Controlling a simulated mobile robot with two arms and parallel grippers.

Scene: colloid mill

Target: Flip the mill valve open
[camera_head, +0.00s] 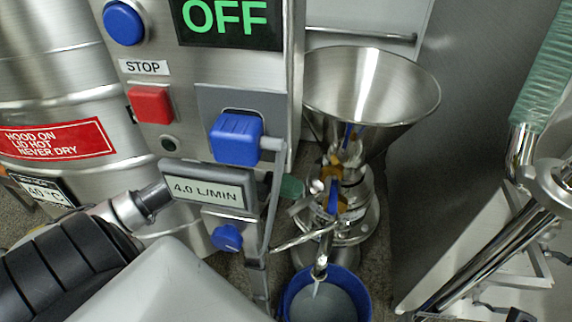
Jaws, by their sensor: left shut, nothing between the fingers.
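The colloid mill stands right of the control panel, with a steel funnel hopper (370,88) on top. Below the hopper, a blue valve handle (333,196) stands roughly upright beside yellow fittings. A steel spout (320,268) points down over a blue bucket (292,296) holding grey liquid. My left arm comes in from the lower left. My left gripper (152,200) is shut and empty by the left edge of the flow display, apart from the blue handle. Its fingertips are hard to make out. My right gripper is not in view.
The control panel has an OFF display (228,18), a red STOP button (151,104), a blue switch (236,138) and a 4.0 L/MIN display (207,190). A steel vessel (50,75) stands left. A green-wrapped pipe (545,75) stands right. A grey cable (273,205) hangs between panel and mill.

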